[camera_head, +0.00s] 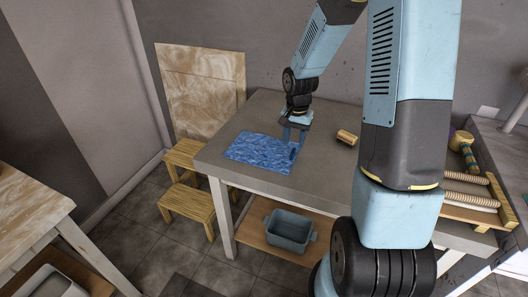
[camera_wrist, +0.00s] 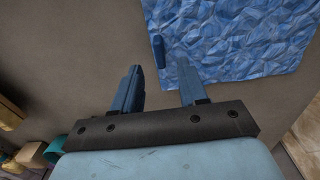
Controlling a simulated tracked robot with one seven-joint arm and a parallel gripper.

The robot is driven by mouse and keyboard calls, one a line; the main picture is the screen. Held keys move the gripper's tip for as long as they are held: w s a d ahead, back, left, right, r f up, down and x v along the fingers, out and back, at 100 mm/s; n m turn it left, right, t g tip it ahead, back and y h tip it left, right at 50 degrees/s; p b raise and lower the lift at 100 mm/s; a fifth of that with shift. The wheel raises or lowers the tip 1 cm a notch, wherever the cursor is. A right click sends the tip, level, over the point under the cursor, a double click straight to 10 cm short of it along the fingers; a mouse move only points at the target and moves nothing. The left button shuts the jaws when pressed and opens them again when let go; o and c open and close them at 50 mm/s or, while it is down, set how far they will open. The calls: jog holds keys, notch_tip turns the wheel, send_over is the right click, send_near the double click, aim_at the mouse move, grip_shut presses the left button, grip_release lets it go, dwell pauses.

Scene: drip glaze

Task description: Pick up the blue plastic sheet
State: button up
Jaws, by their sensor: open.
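The blue plastic sheet (camera_head: 258,151) lies flat and crinkled on the grey table, near its front left corner. In the wrist view the sheet (camera_wrist: 240,40) fills the upper right. My gripper (camera_head: 293,148) is open and empty at the sheet's right edge. In the wrist view my gripper (camera_wrist: 160,85) has its right finger overlapping the sheet's lower left edge and its left finger over bare table. I cannot tell whether the fingers touch the sheet. A small dark blue piece (camera_wrist: 158,50) shows at the sheet's left edge.
The grey table (camera_head: 232,180) is clear around the sheet. A small wooden block (camera_head: 346,137) sits to the right. A wooden rack with rollers (camera_head: 470,200) stands at the far right. A yellow step stool (camera_head: 190,200) is on the floor at left, and a grey bin (camera_head: 290,232) on the lower shelf.

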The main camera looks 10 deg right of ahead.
aim_at(293, 150)
jog(key=shift+a+f, duration=0.1)
jog(key=shift+f, duration=2.75)
grip_shut()
